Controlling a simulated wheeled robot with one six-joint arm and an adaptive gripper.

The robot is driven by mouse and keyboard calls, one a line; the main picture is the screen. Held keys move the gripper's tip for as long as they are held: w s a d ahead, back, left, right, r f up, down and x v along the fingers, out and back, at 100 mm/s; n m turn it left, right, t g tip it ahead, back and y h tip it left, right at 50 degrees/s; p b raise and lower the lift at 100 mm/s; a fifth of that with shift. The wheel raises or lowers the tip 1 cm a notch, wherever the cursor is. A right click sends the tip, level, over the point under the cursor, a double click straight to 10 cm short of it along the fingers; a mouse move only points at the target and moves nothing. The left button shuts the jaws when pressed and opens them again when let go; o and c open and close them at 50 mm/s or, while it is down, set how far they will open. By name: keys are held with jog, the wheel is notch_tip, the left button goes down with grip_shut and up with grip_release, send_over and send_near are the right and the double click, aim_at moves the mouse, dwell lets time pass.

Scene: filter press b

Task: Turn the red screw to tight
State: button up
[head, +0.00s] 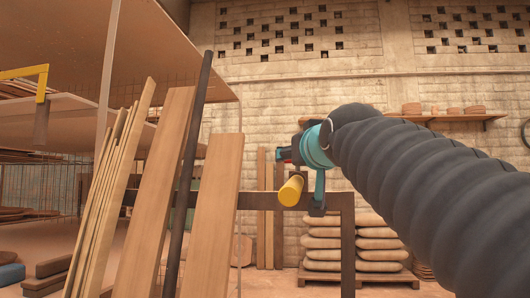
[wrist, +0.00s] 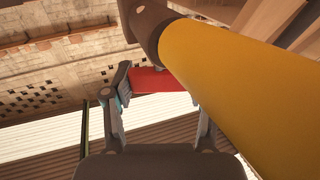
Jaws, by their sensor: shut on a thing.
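The red screw (wrist: 158,80) shows in the wrist view as a red bar between the finger pads of my gripper (wrist: 160,86). The left finger pad lies against its left end; the yellow cylinder covers its right end and much of the right finger. My gripper is shut on the red screw. In the head view my gripper (head: 300,155) is small, at the end of my dark ribbed arm, and only a sliver of the red screw (head: 283,154) shows beside it. How far the screw is turned cannot be seen.
A yellow cylinder (head: 291,190) with a dark collar sits close by the gripper and fills the right of the wrist view (wrist: 245,85). A dark metal frame (head: 347,245) stands below. Leaning wooden boards (head: 212,220) are at left. Stacked sacks (head: 335,250) lie behind.

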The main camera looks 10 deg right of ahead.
dwell(0.5)
jog(key=o, duration=1.2)
jog(key=shift+c, duration=0.2)
jog(key=s, duration=1.2)
jog(key=shift+d, duration=0.1)
jog(key=shift+c, duration=0.2)
